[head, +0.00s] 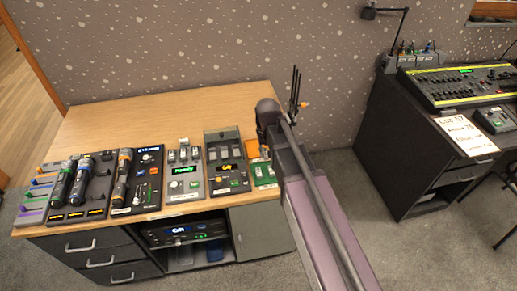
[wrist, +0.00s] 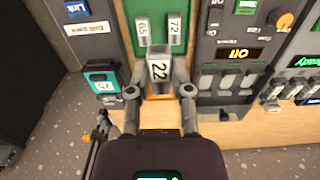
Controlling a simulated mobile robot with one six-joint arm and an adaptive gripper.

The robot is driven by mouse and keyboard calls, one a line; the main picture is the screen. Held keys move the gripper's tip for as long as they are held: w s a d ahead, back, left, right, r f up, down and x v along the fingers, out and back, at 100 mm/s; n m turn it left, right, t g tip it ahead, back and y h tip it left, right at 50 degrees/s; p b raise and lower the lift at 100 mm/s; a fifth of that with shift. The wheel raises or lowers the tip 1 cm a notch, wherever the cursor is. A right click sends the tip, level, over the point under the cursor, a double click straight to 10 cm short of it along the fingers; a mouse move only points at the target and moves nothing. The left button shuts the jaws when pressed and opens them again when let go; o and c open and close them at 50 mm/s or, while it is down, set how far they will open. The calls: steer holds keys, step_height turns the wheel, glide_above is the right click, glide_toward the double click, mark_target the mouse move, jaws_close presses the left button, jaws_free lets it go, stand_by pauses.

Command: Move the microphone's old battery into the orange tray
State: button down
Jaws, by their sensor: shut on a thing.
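In the wrist view my gripper (wrist: 159,76) is shut on a grey battery labelled 22 (wrist: 158,69), with one finger on each side. An orange tray (wrist: 159,97) shows just below the battery, partly hidden; I cannot tell if the battery touches it. A green tray (wrist: 119,15) lies beyond, holding batteries labelled 65 (wrist: 142,38) and 72 (wrist: 174,30). In the head view the green tray (head: 264,174) sits at the desk's front right, with the orange tray (head: 252,149) behind it. My arm hides the held battery there. Handheld microphones (head: 79,182) lie at the left.
A grey device with a lit display (wrist: 240,53) stands right of the trays in the wrist view. A teal item labelled 75 (wrist: 104,84) is at the left. The desk's back area (head: 150,115) is bare. A mixing console (head: 460,85) is on another desk.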

steer(key=a+f+b, duration=0.6)
steer(key=a, duration=0.1)
steer(key=shift+a+f+b, duration=0.1)
steer(key=shift+f+b, duration=0.2)
steer(key=shift+f, duration=0.05)
steer(key=shift+a+f, duration=0.25)
steer(key=shift+a, duration=0.25)
steer(key=b, duration=0.2)
glide_above(258, 149)
steer(key=shift+w+f, duration=0.15)
steer(key=shift+f, duration=0.6)
steer(key=shift+f+b, duration=1.75)
steer(key=shift+f, duration=0.15)
